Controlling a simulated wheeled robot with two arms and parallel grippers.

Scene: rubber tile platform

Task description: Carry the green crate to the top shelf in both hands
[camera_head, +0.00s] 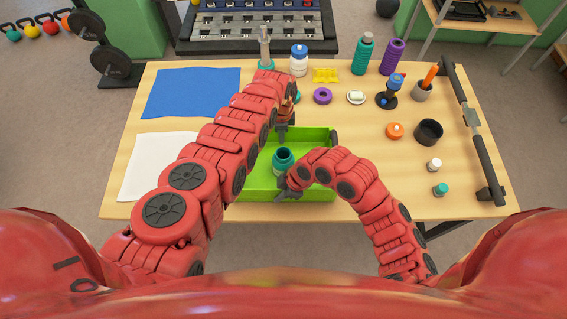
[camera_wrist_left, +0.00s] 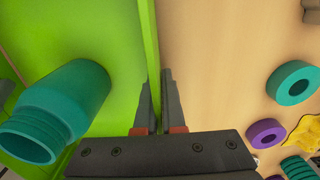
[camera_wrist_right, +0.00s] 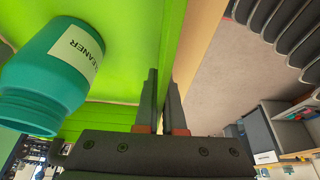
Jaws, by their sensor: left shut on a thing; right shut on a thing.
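The green crate (camera_head: 318,133) is at the front middle of the table in the head view. A teal bottle (camera_head: 283,160) stands inside it; the right wrist view shows its label, "CLEANER" (camera_wrist_right: 78,50). My left gripper (camera_head: 282,130) is shut on the crate's far wall, which runs between its fingers in the left wrist view (camera_wrist_left: 149,35). My right gripper (camera_head: 287,188) is shut on the near wall, seen in the right wrist view (camera_wrist_right: 172,45). My left arm hides the crate's left part. I cannot tell whether the crate touches the table.
A wooden shelf unit (camera_head: 485,18) stands at the upper right, its upper board partly cut off. A blue mat (camera_head: 190,90) lies left.

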